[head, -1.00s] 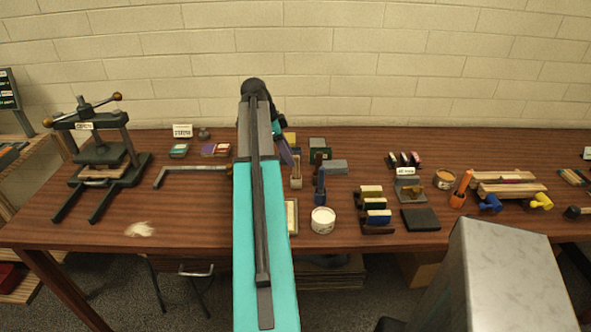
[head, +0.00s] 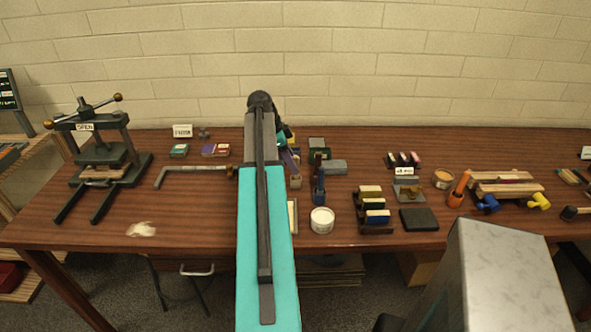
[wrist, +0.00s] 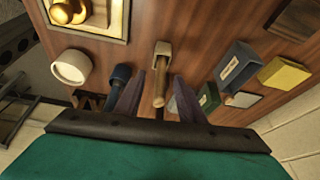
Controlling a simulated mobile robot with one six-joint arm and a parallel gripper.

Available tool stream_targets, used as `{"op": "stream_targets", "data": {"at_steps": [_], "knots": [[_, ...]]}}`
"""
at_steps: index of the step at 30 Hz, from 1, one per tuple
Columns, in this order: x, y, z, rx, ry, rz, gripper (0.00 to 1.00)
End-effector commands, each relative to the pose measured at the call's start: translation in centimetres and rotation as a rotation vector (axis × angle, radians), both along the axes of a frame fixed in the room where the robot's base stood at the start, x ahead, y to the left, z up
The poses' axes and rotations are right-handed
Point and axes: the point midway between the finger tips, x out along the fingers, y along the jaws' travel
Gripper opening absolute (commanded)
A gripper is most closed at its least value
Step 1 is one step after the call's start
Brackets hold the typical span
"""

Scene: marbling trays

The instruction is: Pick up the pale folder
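The pale folder (wrist: 159,90) is a slim tan piece standing in a small block holder (wrist: 162,50) in the wrist view. In the head view the holder (head: 295,182) stands on the brown table just right of my arm; the folder is hard to make out there. My gripper (wrist: 160,77) is open, with its two dark purple fingers on either side of the folder. Gaps show between the folder and both fingers. In the head view my gripper (head: 290,158) is partly hidden by my arm, above and behind the holder.
A blue-topped tool (head: 319,183) stands close to the holder, with a white jar (head: 322,221) nearer the front edge. Blue (wrist: 238,66), green (wrist: 209,97) and yellow (wrist: 285,74) boxes lie on the other side. A press (head: 103,165) stands far left.

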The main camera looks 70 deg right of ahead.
Motion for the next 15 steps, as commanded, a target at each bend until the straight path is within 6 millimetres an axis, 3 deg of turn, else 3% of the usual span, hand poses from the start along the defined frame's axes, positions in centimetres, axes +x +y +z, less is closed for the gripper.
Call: {"op": "stream_targets", "data": {"at_steps": [9, 15], "knots": [[-0.9, -0.5, -2.4, 0.001, 0.000, 0.000, 0.36], [-0.9, -0.6, -2.8, -0.001, 0.000, 0.000, 0.36]]}}
